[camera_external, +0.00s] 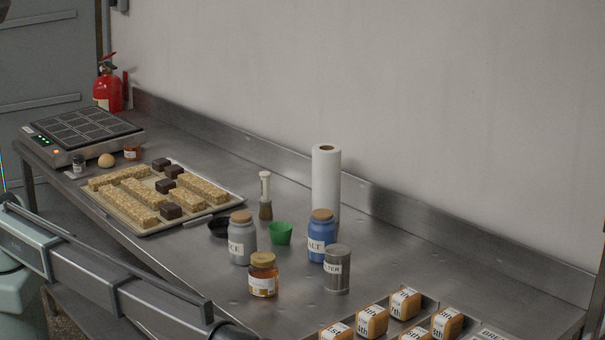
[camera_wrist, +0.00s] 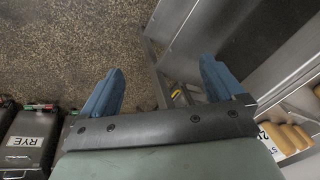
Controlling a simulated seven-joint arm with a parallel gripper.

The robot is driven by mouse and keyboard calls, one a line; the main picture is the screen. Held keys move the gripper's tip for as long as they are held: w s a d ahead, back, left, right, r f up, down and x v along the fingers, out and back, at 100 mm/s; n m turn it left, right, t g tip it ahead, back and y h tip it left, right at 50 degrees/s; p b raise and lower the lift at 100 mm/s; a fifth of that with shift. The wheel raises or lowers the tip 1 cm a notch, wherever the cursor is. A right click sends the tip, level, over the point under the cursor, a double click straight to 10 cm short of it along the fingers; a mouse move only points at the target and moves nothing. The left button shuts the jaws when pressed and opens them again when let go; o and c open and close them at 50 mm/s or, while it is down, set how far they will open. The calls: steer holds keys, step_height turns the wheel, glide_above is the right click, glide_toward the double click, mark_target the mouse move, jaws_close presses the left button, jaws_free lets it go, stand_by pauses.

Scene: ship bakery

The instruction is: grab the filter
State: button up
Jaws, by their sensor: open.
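A grey metal cylinder (camera_external: 337,271) stands upright on the steel table, toward the right of the middle in the external view. Its label is partly turned away and reads "TER", which fits the filter. In the wrist view, my gripper (camera_wrist: 158,80) is open, with two blue fingers spread and nothing between them. It hangs over the speckled floor beside the table. The cylinder does not show in the wrist view. In the external view my arm crosses the lower left, and the gripper itself is out of frame.
Close around the cylinder stand a blue jar (camera_external: 322,243), an amber jar (camera_external: 263,279), a grey jar (camera_external: 242,246), a green cup (camera_external: 281,235) and a paper roll (camera_external: 326,180). Labelled loaves (camera_external: 404,304) lie in front. A bin marked RYE (camera_wrist: 30,138) stands by the floor.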

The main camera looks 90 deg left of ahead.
steer(key=w+d+r, duration=0.2)
steer(key=d+r, duration=0.4)
steer(key=r, duration=0.4)
step_height(320, 180, up, 12)
steer(key=n+g+h, duration=0.2)
steer(key=n, duration=1.5)
glide_above(337, 266)
steer(key=a, duration=0.2)
steer(key=shift+w+a+r, duration=0.1)
steer(key=shift+a, duration=0.3)
steer(key=shift+a+f, duration=0.1)
steer(key=shift+f, duration=0.1)
step_height(337, 266, down, 13)
steer(key=shift+f, duration=0.2)
steer(key=c, duration=1.3)
